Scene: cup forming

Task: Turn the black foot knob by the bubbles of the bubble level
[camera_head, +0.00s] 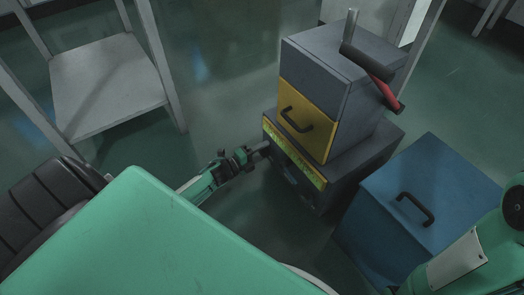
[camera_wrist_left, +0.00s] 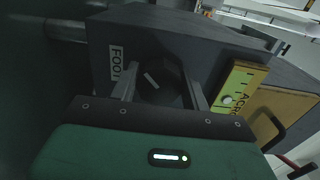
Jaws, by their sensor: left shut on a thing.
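The grey machine base (camera_head: 350,185) stands on the floor. A yellow-green bubble level strip (camera_head: 293,152) runs along its upper front edge. My left gripper (camera_head: 257,152) reaches the left end of the base, below the strip. In the left wrist view, the black foot knob (camera_wrist_left: 158,84) lies between the two fingers of the left gripper (camera_wrist_left: 160,92), which is shut on it. A light mark shows on the knob. The level strip (camera_wrist_left: 240,88) reads "ACRO", the rest is cut off or hidden, and one pale bubble (camera_wrist_left: 227,100) shows. My right gripper is out of view.
A "FOOT" label (camera_wrist_left: 116,65) is beside the knob. A yellow drawer (camera_head: 308,120) with a black handle and a red-gripped lever (camera_head: 385,88) are above the base. A blue box (camera_head: 430,190) stands close on the right. A pale table (camera_head: 105,85) stands at left.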

